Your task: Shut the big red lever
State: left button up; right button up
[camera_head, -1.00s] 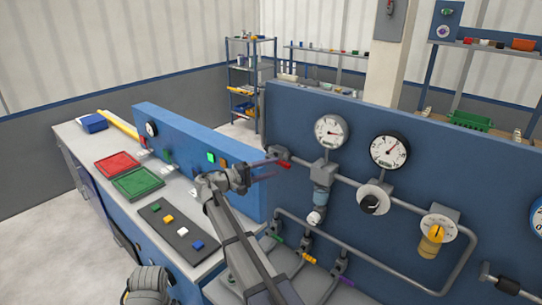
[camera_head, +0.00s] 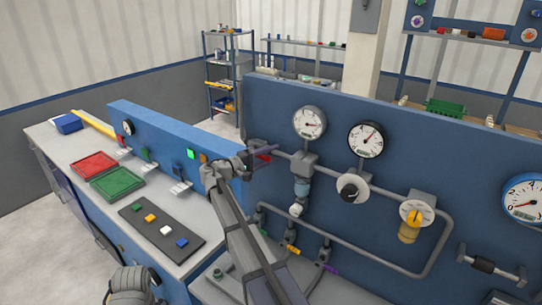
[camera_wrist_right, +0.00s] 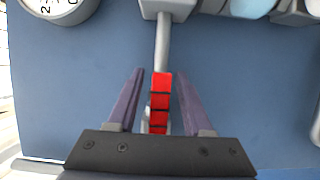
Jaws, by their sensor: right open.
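The red lever (camera_head: 263,157) is on the grey pipe at the left part of the blue panel, partly hidden by my gripper in the head view. In the right wrist view its red ribbed handle (camera_wrist_right: 160,92) hangs from a grey stem below a grey pipe block. My right gripper (camera_head: 274,155) is at the lever, with its purple fingers open. In the right wrist view the gripper (camera_wrist_right: 160,74) has one finger on each side of the handle, with a gap on both sides.
Gauges (camera_head: 366,139) and a yellow valve knob (camera_head: 410,230) are on the panel to the right. A lower pipe has small green, orange and purple levers. A bench at left holds a red tray (camera_head: 93,165), a green tray (camera_head: 117,184) and a dark mat with coloured blocks.

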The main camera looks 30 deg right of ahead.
grip_shut()
dwell(1.4)
